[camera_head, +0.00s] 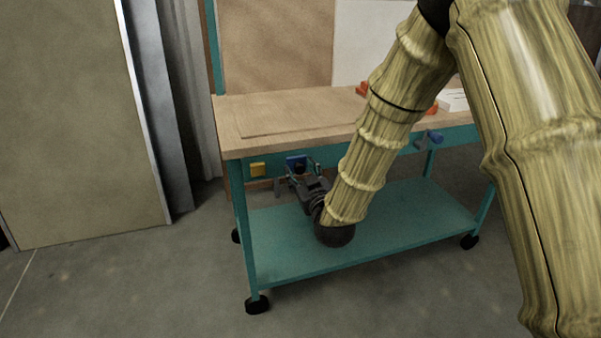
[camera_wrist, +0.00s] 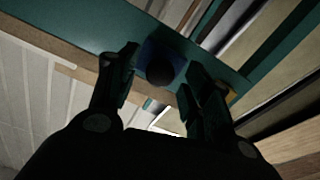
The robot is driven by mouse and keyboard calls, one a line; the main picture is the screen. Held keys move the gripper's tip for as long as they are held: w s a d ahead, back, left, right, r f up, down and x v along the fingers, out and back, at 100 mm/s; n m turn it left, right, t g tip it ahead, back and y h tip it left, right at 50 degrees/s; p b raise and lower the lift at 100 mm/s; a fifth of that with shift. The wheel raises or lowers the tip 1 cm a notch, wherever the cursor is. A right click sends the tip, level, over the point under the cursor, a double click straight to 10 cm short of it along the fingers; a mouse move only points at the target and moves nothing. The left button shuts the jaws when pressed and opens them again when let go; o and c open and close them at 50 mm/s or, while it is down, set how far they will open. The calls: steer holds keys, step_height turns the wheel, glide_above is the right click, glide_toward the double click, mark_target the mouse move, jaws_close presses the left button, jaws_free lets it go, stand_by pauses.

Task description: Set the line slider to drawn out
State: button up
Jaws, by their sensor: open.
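A small blue part (camera_head: 296,161) sits on the teal front rail of the workbench. In the wrist view it is a blue plate (camera_wrist: 146,55) with a dark round knob (camera_wrist: 161,71) standing out from it. I cannot tell for sure that this is the line slider, nor how far it is drawn out. My gripper (camera_head: 297,172) is in front of the blue part. In the wrist view my gripper (camera_wrist: 160,79) is open, with one finger on each side of the knob and no clear contact. The fingers partly hide the blue part in the head view.
A yellow part (camera_head: 258,169) is on the same rail to the left, and another blue part (camera_head: 434,137) is to the right. The wooden bench top (camera_head: 290,115) is above, and a teal lower shelf (camera_head: 390,225) is below. Open floor lies in front.

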steer(key=shift+x, duration=0.85)
